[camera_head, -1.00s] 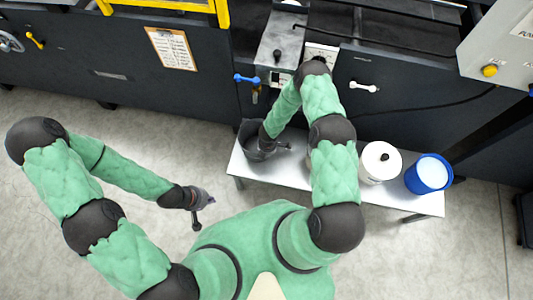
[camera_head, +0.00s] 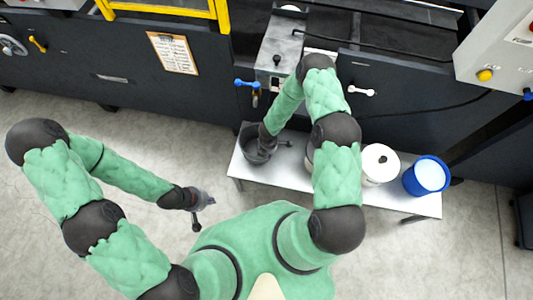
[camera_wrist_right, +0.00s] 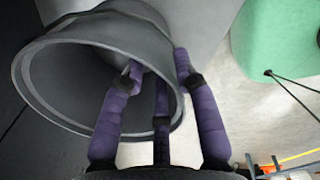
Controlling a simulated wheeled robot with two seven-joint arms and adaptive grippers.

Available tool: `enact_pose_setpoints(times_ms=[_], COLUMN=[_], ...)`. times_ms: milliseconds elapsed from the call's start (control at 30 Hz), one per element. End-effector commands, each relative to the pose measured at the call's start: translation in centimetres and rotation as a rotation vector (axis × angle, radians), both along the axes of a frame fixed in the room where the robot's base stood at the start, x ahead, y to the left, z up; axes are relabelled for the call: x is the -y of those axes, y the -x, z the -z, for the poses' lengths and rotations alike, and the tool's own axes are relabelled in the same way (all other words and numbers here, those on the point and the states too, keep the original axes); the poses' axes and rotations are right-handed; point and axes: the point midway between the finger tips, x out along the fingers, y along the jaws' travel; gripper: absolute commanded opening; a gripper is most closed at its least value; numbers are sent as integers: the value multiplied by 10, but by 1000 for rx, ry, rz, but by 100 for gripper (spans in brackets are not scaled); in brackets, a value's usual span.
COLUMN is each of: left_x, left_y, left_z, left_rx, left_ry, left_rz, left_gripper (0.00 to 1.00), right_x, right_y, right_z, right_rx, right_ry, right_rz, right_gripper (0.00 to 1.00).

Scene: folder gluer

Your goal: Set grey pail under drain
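The grey pail (camera_head: 246,144) is at the left end of the white bench, partly hidden by my right gripper (camera_head: 276,144). In the right wrist view the pail (camera_wrist_right: 90,35) appears tilted, its wide mouth facing the camera. My right gripper's purple fingers (camera_wrist_right: 160,75) overlap its mouth and rim, the right finger along the outer side. Whether they clamp the wall is unclear. A blue-handled valve (camera_head: 247,83), perhaps the drain, is on the dark machine above the pail. My left gripper (camera_head: 207,199) is empty over the floor, its finger opening unclear.
On the white bench (camera_head: 296,178) stand a white container (camera_head: 379,164) with a black cap and a blue bucket (camera_head: 427,176) with pale contents. A white handle (camera_head: 362,92) is on the machine front. Open floor (camera_head: 150,140) lies left of the bench.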

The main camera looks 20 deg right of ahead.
Motion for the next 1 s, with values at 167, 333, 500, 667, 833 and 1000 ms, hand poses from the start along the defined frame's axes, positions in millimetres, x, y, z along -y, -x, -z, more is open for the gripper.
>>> enact_pose_setpoints(times_ms=[167, 333, 500, 667, 833, 1000], left_x=[0, 0, 0, 0, 0, 0], left_y=[0, 0, 0, 0, 0, 0], left_z=[-15, -21, -23, -23, -23, -23], left_rx=[0, 0, 0, 0, 0, 0], left_ry=[0, 0, 0, 0, 0, 0], left_rz=[0, 0, 0, 0, 0, 0], left_gripper=[0, 0, 0, 0, 0, 0], right_x=[1, 0, -2, -20, -58, -91], right_y=[2, 4, 8, 36, 81, 112], right_z=[-38, -58, -66, -73, -91, -115], right_rx=[1, -1, -9, -85, -222, -333], right_ry=[0, -1, -8, -81, -210, -308], right_rz=[1, 0, 14, 159, 480, 840], right_gripper=[31, 31, 31, 31, 31, 31])
